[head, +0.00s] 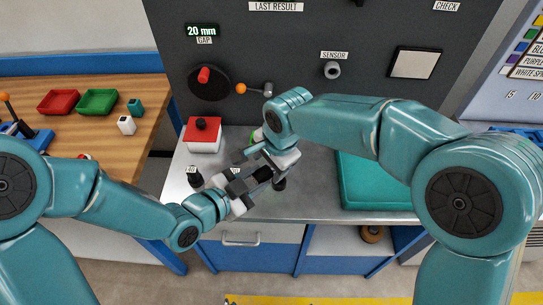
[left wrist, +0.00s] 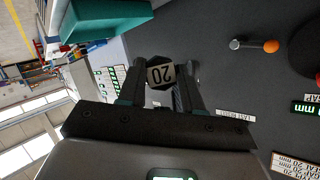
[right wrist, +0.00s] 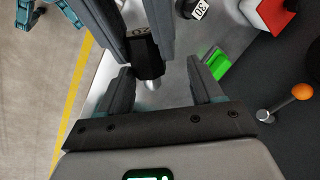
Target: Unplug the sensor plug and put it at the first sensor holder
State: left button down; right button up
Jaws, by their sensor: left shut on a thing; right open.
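My left gripper (head: 253,179) is shut on a black plug (head: 264,174) above the grey bench. In the left wrist view the plug's end (left wrist: 160,75) is marked 20. In the right wrist view its dark body (right wrist: 146,52) ends in a silver tip (right wrist: 152,85). My right gripper (right wrist: 163,88) is open, its fingers spread either side of that tip; I cannot tell if they touch it. The SENSOR socket (head: 332,70) on the dark panel has nothing visible in it. A black piece (head: 194,177) labelled 40 stands on the bench; one marked 30 (right wrist: 196,9) shows in the right wrist view.
A red box with a black knob (head: 203,135) and an orange-tipped lever (head: 242,88) lie behind the grippers. A teal pad (head: 372,182) covers the bench at right. A wooden table (head: 85,110) with red and green trays is at left. The arms hide part of the bench.

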pick_arm(q)
jog(key=shift+s+d, duration=0.1)
pick_arm(e)
jog(key=c, duration=1.1)
pick_arm(q)
jog(key=c, duration=0.7)
grip_release()
pick_arm(e)
jog(key=shift+r, duration=0.1)
